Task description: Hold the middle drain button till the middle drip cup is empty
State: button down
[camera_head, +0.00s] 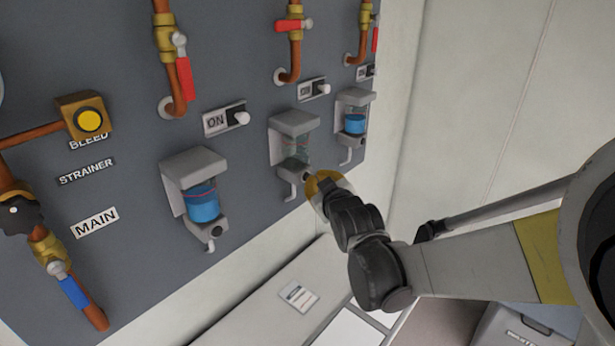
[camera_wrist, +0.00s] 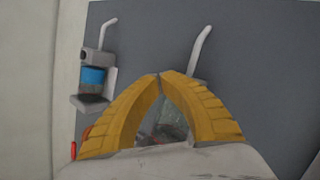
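The middle drip cup (camera_head: 297,146) hangs under a grey bracket (camera_head: 291,122) on the dark panel. Its clear wall shows no blue liquid in the head view. A pale bent spout (camera_head: 291,190) hangs below it. My gripper (camera_head: 309,180) has its yellow fingertips at the cup's lower right, where the middle drain button is hidden or too small to make out. Whether the tips press it cannot be told. In the wrist view the yellow fingers (camera_wrist: 159,76) meet at their tips. Part of the clear cup (camera_wrist: 166,122) shows between them, without blue.
The left drip cup (camera_head: 202,202) and right drip cup (camera_head: 355,124) hold blue liquid. The right cup also shows upside down in the wrist view (camera_wrist: 93,78). Switches, copper pipes and red-handled valves (camera_head: 186,78) sit above. A white ledge (camera_head: 262,300) runs below.

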jog(key=shift+s+d, duration=0.3)
jog(key=shift+d, duration=0.05)
jog(key=s+d, duration=0.1)
jog(key=d, duration=0.1)
jog(key=s+d, duration=0.2)
dwell(0.5)
jog(key=shift+f, duration=0.1)
jog(key=s+d+f+m+g+h+b, duration=0.1)
jog(key=s+d+f+m+g+b, duration=0.1)
jog(key=s+d+f+b, duration=0.3)
jog(key=s+d+f+m+g+h+b, duration=0.2)
jog(key=s+d+f+b, duration=0.3)
jog(key=s+f+b, duration=0.8)
jog(key=s+d+f+m+g+h+b, duration=0.1)
jog(key=s+d+f+m+g+b, duration=0.2)
jog(key=s+f+b, duration=0.5)
notch_tip(320, 180, down, 5)
jog(key=s+d+m, duration=0.1)
jog(key=d, duration=0.1)
jog(key=shift+d+m+g+b, duration=0.3)
jog(key=shift+d+b, duration=0.1)
jog(key=shift+w, duration=0.1)
